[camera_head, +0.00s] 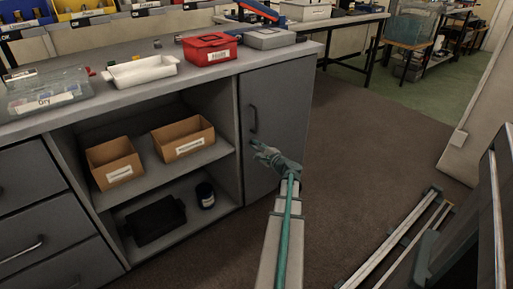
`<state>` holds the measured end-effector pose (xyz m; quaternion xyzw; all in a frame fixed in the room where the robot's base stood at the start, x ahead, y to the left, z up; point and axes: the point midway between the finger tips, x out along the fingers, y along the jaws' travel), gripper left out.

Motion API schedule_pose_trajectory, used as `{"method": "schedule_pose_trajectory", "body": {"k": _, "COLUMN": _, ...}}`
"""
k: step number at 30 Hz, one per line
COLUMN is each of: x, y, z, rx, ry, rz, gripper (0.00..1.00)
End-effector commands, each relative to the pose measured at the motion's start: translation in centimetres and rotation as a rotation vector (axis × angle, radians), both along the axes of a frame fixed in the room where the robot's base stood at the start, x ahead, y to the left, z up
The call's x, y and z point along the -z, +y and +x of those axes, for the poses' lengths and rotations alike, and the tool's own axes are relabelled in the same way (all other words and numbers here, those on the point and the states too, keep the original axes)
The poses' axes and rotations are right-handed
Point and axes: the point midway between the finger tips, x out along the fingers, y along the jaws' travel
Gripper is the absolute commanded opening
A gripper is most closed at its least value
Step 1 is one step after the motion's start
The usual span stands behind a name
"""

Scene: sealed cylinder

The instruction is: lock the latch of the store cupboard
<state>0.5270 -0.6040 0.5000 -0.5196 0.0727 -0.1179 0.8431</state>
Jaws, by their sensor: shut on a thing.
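The store cupboard (290,107) is the grey door at the right end of the workbench unit. Its door looks closed and has a dark vertical handle (253,119) near its left edge. My gripper (257,145) is at the door's left side, just below the handle. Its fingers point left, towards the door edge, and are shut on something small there. This is where the latch seems to be, but the latch is too small and too covered by the fingers to make out its position.
Left of the door are open shelves with two cardboard boxes (182,139), a black tray (155,219) and a dark jar (205,195). The worktop holds a red case (209,48) and a white tray (141,71). Floor right of the cupboard is clear; metal rails (400,240) lie lower right.

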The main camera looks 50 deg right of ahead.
Motion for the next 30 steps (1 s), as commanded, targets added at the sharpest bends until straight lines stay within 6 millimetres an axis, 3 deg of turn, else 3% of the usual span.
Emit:
{"method": "schedule_pose_trajectory", "body": {"k": 18, "x": 0.48, "y": 0.01, "z": -0.03, "rx": 0.001, "ry": 0.102, "rz": -0.361, "gripper": 0.0}}
{"method": "schedule_pose_trajectory", "body": {"k": 30, "x": 0.1, "y": -0.01, "z": -0.02, "rx": 0.0, "ry": 0.134, "rz": -0.463, "gripper": 0.0}}
